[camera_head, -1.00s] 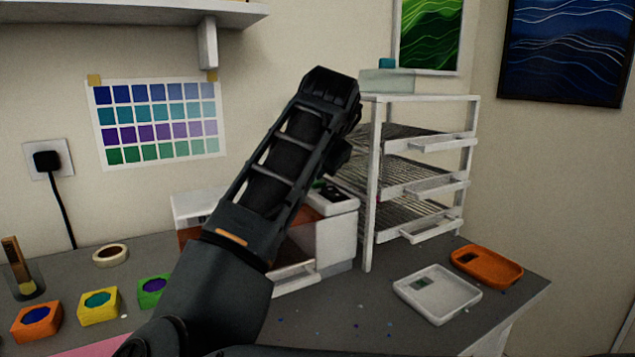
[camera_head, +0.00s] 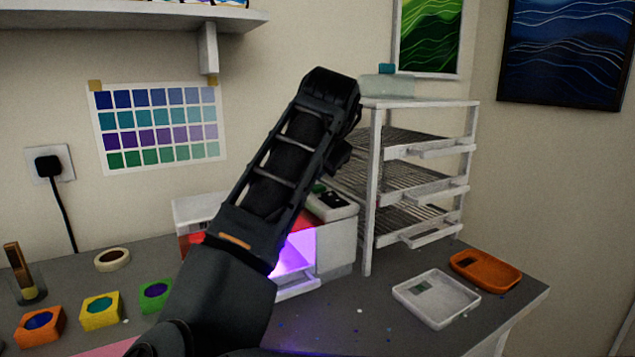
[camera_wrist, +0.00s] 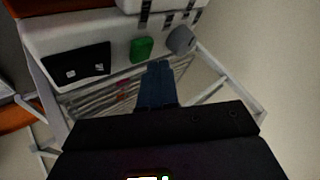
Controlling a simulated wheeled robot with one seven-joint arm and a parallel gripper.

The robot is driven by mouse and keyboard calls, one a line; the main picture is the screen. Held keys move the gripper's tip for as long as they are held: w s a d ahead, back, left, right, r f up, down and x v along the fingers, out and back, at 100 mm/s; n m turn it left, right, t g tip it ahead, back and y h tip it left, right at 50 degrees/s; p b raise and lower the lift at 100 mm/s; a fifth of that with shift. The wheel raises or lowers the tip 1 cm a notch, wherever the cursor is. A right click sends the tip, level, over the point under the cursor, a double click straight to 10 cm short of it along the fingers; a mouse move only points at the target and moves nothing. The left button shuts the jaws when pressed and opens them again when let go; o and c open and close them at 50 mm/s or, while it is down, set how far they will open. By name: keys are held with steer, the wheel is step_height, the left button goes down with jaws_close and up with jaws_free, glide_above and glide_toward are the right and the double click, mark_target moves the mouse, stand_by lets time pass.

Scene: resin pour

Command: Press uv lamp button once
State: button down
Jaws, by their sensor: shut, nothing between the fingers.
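The UV lamp (camera_head: 335,245) is a white box on the table, partly hidden behind my arm. Violet light glows inside it. Its sloped top panel carries a dark display (camera_head: 333,200) and a green button (camera_head: 318,188). In the wrist view the panel shows the display (camera_wrist: 75,64), the green button (camera_wrist: 142,48) and a grey knob (camera_wrist: 181,40). My gripper (camera_wrist: 158,68) is shut and empty, its blue-grey fingertips just below and right of the green button in that picture. I cannot tell whether they touch the panel. In the head view my arm hides the fingers.
A white drying rack (camera_head: 370,190) with wire shelves stands close right of the lamp. A white tray (camera_head: 437,297) and an orange tray (camera_head: 485,270) lie at the right. Several coloured moulds (camera_head: 100,308) and a tape roll (camera_head: 112,259) are at the left.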

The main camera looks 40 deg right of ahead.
mark_target(319, 188)
steer(key=shift+r, duration=0.2)
steer(key=shift+r+p, duration=2.1)
steer(key=shift+r, duration=0.3)
steer(key=shift+r, duration=0.1)
